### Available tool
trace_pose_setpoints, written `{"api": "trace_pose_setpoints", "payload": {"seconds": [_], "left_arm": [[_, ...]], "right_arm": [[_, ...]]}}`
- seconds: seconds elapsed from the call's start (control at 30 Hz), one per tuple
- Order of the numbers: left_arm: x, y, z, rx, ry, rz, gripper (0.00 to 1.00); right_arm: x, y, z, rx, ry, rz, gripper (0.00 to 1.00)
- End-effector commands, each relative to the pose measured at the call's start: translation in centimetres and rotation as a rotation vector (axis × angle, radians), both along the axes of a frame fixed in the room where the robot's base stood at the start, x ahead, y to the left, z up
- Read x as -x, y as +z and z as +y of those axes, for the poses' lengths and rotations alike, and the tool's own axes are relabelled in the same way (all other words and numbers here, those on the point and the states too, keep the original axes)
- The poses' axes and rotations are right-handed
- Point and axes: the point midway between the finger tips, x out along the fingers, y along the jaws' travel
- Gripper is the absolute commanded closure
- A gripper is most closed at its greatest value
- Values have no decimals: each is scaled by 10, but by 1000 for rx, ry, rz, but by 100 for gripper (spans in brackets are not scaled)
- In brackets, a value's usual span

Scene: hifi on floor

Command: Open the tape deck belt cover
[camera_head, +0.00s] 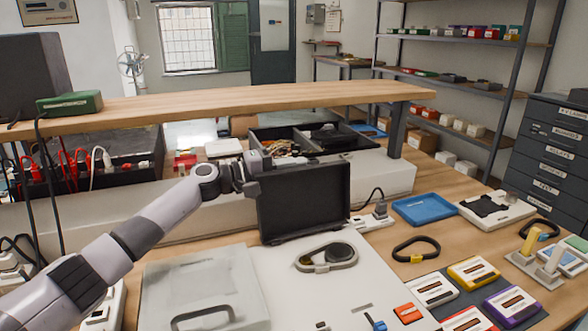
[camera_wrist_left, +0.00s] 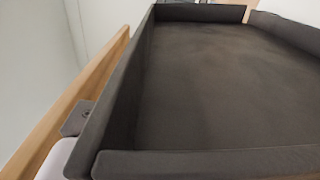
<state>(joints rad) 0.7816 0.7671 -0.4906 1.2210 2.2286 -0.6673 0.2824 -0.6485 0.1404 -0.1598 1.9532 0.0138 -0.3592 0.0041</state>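A black, shallow, rimmed cover (camera_head: 303,200) stands upright at the back of a pale deck panel (camera_head: 285,283) in the head view. In front of it, a dark loop around a round part (camera_head: 328,257) lies exposed on the panel. My left gripper (camera_head: 252,180) is at the cover's upper left edge, close to it or touching; its fingers are too small and partly hidden to read. The left wrist view shows the cover's dark inner face (camera_wrist_left: 225,90) and rim close up. My right gripper is not in view.
A grey translucent lid with a handle (camera_head: 203,290) lies left of the dark loop. A wooden shelf (camera_head: 230,100) runs behind the arm. A blue tray (camera_head: 423,208), a black belt (camera_head: 416,249) and several coloured cassettes (camera_head: 473,271) lie to the right.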

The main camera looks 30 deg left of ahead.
Motion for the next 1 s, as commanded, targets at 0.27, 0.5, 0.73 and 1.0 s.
{"api": "trace_pose_setpoints", "payload": {"seconds": [0.27, 0.5, 0.73, 1.0], "left_arm": [[11, 4, -13, -12, -4, -1, 100], [20, 8, -22, -82, -2, -62, 100], [20, 8, -22, -86, -1, -64, 100], [20, 10, -22, -85, -1, -66, 64]], "right_arm": [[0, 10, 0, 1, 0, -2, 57], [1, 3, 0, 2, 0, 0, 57], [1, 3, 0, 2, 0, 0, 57], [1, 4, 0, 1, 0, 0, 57]]}}
